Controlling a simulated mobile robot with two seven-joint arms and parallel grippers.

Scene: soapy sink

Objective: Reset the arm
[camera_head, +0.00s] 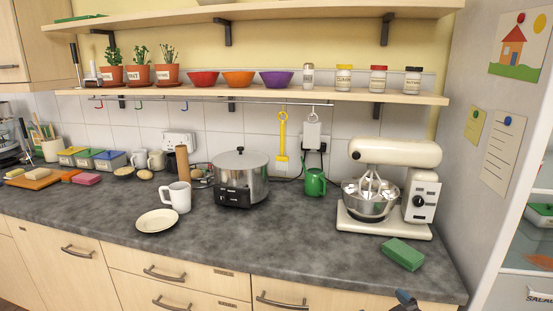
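A small dark part of my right gripper (405,300) shows at the bottom edge, right of the middle, in front of the counter's front edge. Most of it is cut off by the frame, so I cannot tell whether it is open or shut. It appears apart from the things on the counter. My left gripper and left arm are not in view.
The grey counter (300,240) holds a white mug (178,198), plate (157,220), silver cooker (240,178), green mug (314,183), stand mixer (392,185) and green block (403,254). Its front middle is clear. A wooden shelf (300,95) hangs above.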

